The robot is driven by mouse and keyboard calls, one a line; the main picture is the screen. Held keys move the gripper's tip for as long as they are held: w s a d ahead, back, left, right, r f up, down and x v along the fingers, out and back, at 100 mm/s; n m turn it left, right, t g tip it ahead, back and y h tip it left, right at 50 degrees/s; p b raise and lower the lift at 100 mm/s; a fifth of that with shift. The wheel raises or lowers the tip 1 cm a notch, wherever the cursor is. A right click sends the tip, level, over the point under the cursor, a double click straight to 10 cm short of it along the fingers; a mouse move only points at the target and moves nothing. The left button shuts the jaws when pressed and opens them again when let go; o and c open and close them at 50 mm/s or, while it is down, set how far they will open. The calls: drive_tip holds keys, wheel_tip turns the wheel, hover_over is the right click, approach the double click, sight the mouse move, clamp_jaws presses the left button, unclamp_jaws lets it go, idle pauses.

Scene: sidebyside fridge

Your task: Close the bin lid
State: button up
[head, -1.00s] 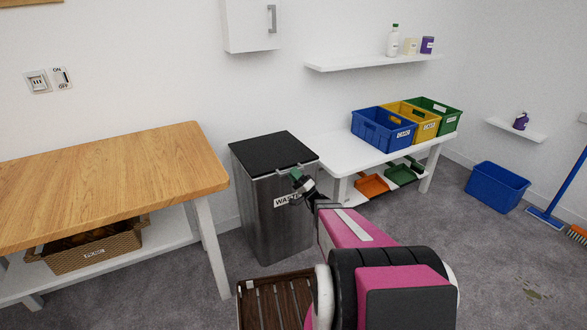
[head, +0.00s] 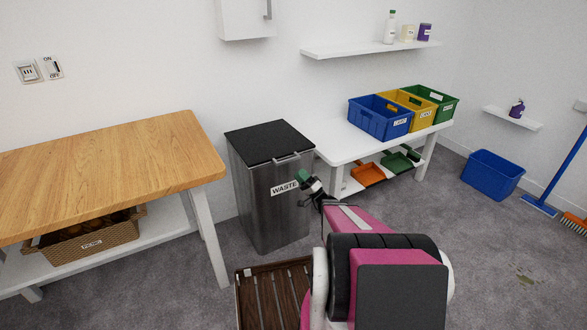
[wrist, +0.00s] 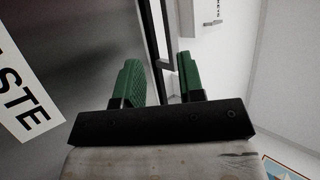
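The tall grey waste bin (head: 270,205) stands between the wooden table and the white bench. Its black lid (head: 268,142) lies flat across the top and looks shut, with a bar handle (head: 287,158) along the front edge. My gripper (head: 304,178) is in front of the bin, below the handle and just right of the WASTE label (head: 284,188). In the wrist view the green fingers of my gripper (wrist: 160,82) are apart with nothing held between them. The bin's front (wrist: 75,50) fills the left side there, with a dark bar beyond the fingers.
A wooden table (head: 110,165) stands left of the bin. A white bench (head: 345,148) with blue, yellow and green crates stands close on the right. A brown slatted crate (head: 275,290) sits below my arm. A blue tub (head: 492,175) is on the floor at right.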

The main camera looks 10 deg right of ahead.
drive_tip(key=shift+v, duration=1.55)
drive_tip(key=shift+r, duration=0.1)
drive_tip(key=s+a+n+g+h, duration=0.25)
drive_tip(key=s+a+g, duration=0.25)
drive_tip(key=a+g, duration=0.3)
drive_tip(key=s+a+n+g+h, duration=0.2)
drive_tip(key=s+a+n+g, duration=0.15)
drive_tip(key=a+g, duration=0.45)
drive_tip(key=s+d+r+g+h, duration=0.1)
drive_tip(key=s+d+h, duration=0.2)
drive_tip(key=h, duration=0.4)
drive_tip(key=s+d+r+m+g+h, duration=0.1)
drive_tip(key=s+d+r+h, duration=0.1)
drive_tip(key=s+h, duration=0.3)
drive_tip(key=shift+s+d+r+h, duration=0.25)
drive_tip(key=shift+d+h, duration=0.35)
drive_tip(key=shift+h, duration=0.45)
